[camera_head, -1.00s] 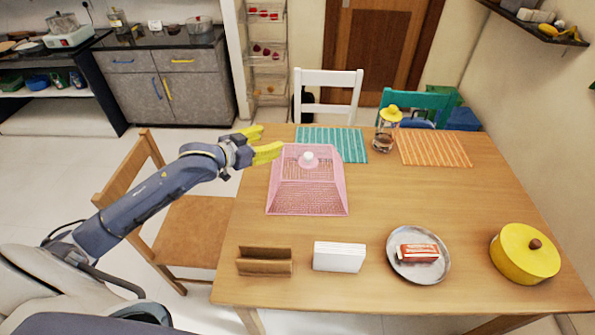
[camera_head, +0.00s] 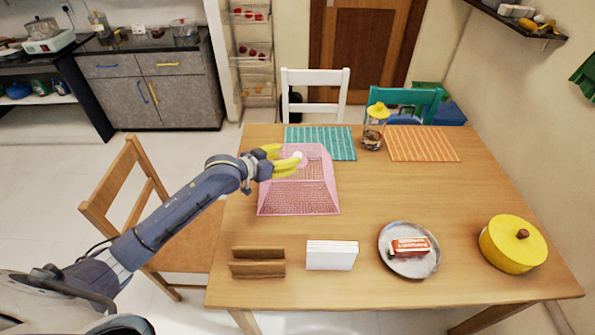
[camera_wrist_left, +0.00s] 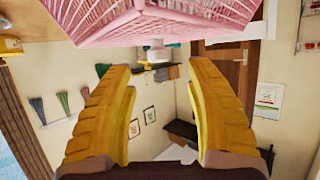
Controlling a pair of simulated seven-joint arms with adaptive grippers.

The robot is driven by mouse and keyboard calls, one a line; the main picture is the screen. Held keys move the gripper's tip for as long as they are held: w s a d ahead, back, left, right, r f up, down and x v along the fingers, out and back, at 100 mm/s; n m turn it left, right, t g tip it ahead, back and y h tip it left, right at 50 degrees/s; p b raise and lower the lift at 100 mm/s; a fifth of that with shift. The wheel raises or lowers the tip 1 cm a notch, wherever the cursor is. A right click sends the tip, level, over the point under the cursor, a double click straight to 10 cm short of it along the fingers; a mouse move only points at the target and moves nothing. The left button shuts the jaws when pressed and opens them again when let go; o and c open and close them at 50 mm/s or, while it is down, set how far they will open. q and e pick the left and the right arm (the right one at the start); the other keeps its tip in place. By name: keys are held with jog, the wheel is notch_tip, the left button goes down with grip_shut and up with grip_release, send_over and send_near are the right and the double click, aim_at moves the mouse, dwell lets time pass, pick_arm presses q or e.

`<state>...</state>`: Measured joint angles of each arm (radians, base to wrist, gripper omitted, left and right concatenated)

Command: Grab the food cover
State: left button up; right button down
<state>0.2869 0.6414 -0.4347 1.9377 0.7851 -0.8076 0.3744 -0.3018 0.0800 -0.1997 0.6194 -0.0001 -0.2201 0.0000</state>
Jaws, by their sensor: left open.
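The food cover (camera_head: 298,195) is a pink mesh pyramid frame with a white knob (camera_head: 298,155) on top, standing on the table's left side. My left gripper (camera_head: 288,154), with yellow fingers, is at the height of the knob, on its left side. In the left wrist view the two fingers (camera_wrist_left: 160,72) are wide apart with nothing between them. The pink cover (camera_wrist_left: 150,18) shows there at the top edge, and its pale knob (camera_wrist_left: 157,52) lies just beyond the fingertips, in line with the gap. I cannot tell whether the fingers touch the knob. My right gripper is not in view.
On the wooden table (camera_head: 470,190) are a brown holder (camera_head: 258,262), white napkins (camera_head: 331,255), a metal plate (camera_head: 409,268) with a red-white packet, a yellow pot (camera_head: 512,245) and a yellow-lidded jar (camera_head: 374,128). A wooden chair (camera_head: 135,190) stands at the left.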

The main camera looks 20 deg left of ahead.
aim_at(296, 155)
pick_arm(q)
jog(key=shift+x, duration=3.05)
jog(key=shift+d, duration=0.15)
jog(key=shift+c, duration=0.2)
grip_shut()
